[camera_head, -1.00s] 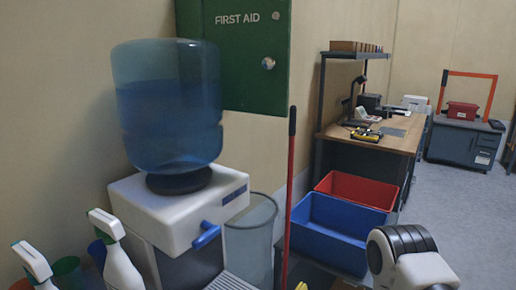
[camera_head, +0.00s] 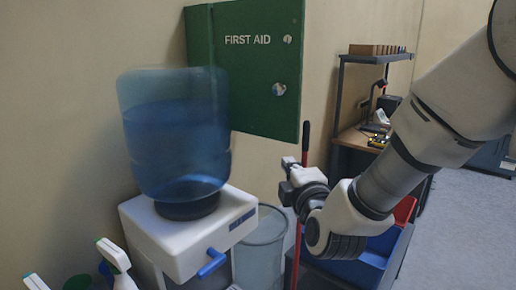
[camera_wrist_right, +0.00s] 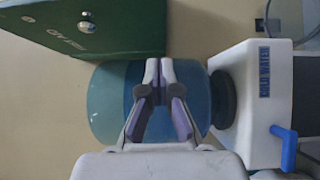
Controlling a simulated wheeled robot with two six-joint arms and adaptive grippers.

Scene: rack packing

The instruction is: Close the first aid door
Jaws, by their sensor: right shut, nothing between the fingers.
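The green first aid door (camera_head: 255,75), lettered "FIRST AID", is on the wall at the upper middle of the head view. It appears to stand partly open, its right edge out from the wall. A round silver knob (camera_head: 279,89) is near that edge. My right gripper (camera_head: 285,168) is below and in front of the door's lower right corner, apart from it, fingers shut and empty. In the right wrist view the gripper (camera_wrist_right: 159,68) lies below the green door (camera_wrist_right: 110,25) and its knob (camera_wrist_right: 86,26). My left gripper is not in view.
A water dispenser (camera_head: 180,237) with a blue bottle (camera_head: 175,135) stands left of my right gripper. A grey bin (camera_head: 262,240), a red pole (camera_head: 305,140) and a blue crate (camera_head: 375,255) are nearby. Spray bottles (camera_head: 114,258) stand at lower left.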

